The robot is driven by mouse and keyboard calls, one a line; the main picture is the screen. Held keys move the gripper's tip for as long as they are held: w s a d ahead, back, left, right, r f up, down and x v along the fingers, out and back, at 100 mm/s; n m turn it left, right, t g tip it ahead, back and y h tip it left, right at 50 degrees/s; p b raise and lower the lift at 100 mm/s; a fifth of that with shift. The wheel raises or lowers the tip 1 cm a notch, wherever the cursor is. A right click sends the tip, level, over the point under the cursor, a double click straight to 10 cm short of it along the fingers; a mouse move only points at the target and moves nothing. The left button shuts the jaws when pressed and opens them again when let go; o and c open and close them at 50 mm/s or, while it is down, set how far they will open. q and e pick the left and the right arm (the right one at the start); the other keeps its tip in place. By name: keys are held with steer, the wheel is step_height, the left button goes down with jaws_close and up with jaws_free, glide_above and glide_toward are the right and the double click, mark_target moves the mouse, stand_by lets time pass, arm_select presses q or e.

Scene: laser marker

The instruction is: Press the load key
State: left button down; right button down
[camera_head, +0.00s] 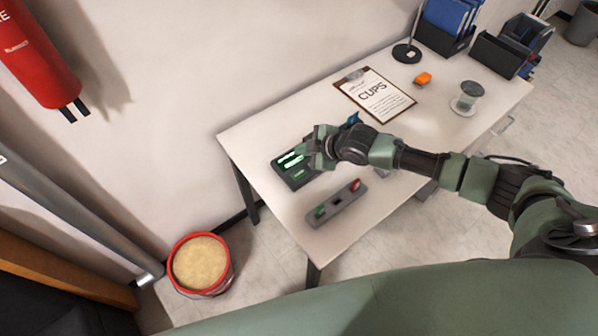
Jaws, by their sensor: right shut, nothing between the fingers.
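A dark device with lit green-white bars (292,179) lies on the left end of the white table (270,130). My right gripper (309,152) is shut and empty at the device's right edge, over part of it. I cannot tell whether the fingertips touch it. Any load key label is too small to read. A grey control box (337,202) with a green button (320,211) and a red one (355,185) sits nearer the front edge. My left gripper is not in view.
A clipboard reading CUPS (374,95) lies behind my right arm. An orange object (423,79), a glass jar (467,97) and blue folders (448,18) are farther right. A red bucket (201,264) stands on the floor at left. The table's left corner is clear.

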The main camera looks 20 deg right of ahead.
steer(key=shift+f, duration=0.2)
steer(key=b, duration=0.7)
glide_above(301, 175)
step_height(301, 175, down, 8)
steer(key=shift+s+r, duration=0.1)
steer(key=shift+f+b, duration=0.4)
stand_by(1.3)
steer(key=shift+f, duration=0.35)
steer(key=shift+f+b, duration=0.45)
stand_by(0.6)
steer(key=shift+r, duration=0.15)
steer(key=shift+r+p, duration=0.75)
steer(key=shift+p, duration=0.1)
